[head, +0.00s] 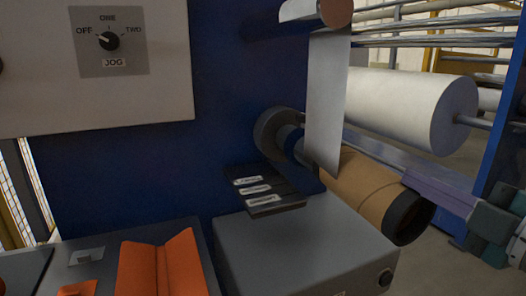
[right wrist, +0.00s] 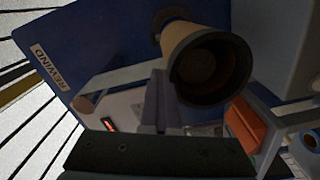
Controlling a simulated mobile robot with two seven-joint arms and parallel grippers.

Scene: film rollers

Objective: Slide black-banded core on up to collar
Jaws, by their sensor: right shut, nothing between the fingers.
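The brown core (head: 362,185) sits on the rewind shaft, its black-banded end (head: 410,218) facing outward. The grey collar (head: 272,132) is at the machine wall. A blue stretch of shaft (head: 290,140) shows between collar and core; a hanging film strip hides part of this. My right gripper (head: 408,180) is shut and empty, with its purple fingers beside the outer end of the core; touching cannot be told. In the right wrist view, the core (right wrist: 190,45) opens toward the camera with its dark rim, and my shut fingers (right wrist: 158,88) point alongside it. My left gripper is out of view.
The film strip (head: 327,105) hangs from an upper roller just above the core. A grey box (head: 305,240) stands below left. An orange cradle (head: 160,268) lies on the bench at lower left. A large white roll (head: 405,105) is behind.

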